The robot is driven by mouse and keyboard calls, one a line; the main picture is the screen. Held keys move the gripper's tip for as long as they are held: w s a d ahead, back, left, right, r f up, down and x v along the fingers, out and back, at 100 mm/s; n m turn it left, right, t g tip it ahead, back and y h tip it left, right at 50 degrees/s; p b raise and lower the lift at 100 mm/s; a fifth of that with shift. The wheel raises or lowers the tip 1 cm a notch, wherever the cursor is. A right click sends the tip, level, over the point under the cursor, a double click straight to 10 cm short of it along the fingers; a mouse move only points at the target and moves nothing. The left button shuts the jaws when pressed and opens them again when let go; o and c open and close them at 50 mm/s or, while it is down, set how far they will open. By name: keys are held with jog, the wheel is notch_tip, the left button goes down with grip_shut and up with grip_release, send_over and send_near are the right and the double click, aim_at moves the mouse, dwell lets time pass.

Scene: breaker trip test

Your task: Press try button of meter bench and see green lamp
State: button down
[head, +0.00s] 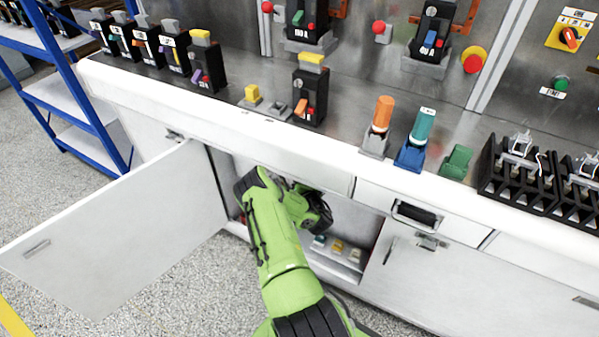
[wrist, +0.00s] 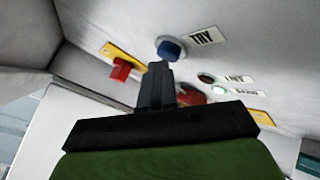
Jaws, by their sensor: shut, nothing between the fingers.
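The blue try button (wrist: 170,48) sits in a pale round collar on the panel inside the open cabinet, with a TRY label (wrist: 203,36) beside it. My gripper (wrist: 158,70) is shut and empty, its fingertips just below the button in the wrist view; I cannot tell whether they touch it. In the head view my arm reaches into the cabinet of the meter bench (head: 315,155), and the button and lamp are hidden there.
A red switch (wrist: 121,69) on a yellow plate lies left of the button. Another red part (wrist: 190,95) is partly behind my gripper. The cabinet door (head: 125,225) stands open on the left. Small colored items (head: 338,247) sit on the cabinet floor.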

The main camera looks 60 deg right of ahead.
jog(key=shift+s+a, duration=0.1)
jog(key=shift+a, duration=0.8)
jog(key=a+b, duration=0.1)
jog(key=a, duration=0.2)
jog(key=a+b, duration=0.1)
jog(key=a, duration=0.1)
jog(key=shift+s+b, duration=0.25)
jog(key=shift+b, duration=0.1)
dwell(0.5)
